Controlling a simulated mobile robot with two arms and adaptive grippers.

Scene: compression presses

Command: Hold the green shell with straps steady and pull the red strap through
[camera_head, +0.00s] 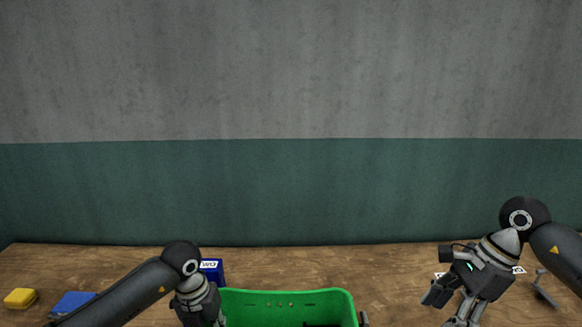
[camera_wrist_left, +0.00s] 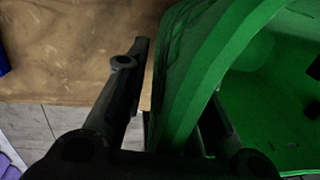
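The green shell (camera_head: 285,293) is an open tub at the bottom middle of the head view, its lower part cut off by the frame. In the left wrist view its curved wall (camera_wrist_left: 197,75) runs between the fingers of my left gripper (camera_wrist_left: 170,110). One finger is outside the wall with a narrow gap of table showing, the other inside the shell. My left gripper's wrist (camera_head: 200,300) is at the shell's left end; its fingertips are hidden there. My right gripper (camera_head: 450,307) is open and empty, right of the shell and apart from it. No red strap is visible.
A blue box (camera_head: 212,271) stands behind the shell's left end. A yellow block (camera_head: 20,298) and a flat blue item (camera_head: 73,303) lie at the left. A small metal item (camera_head: 544,288) is at the far right. The wooden table (camera_head: 395,265) is clear behind the shell.

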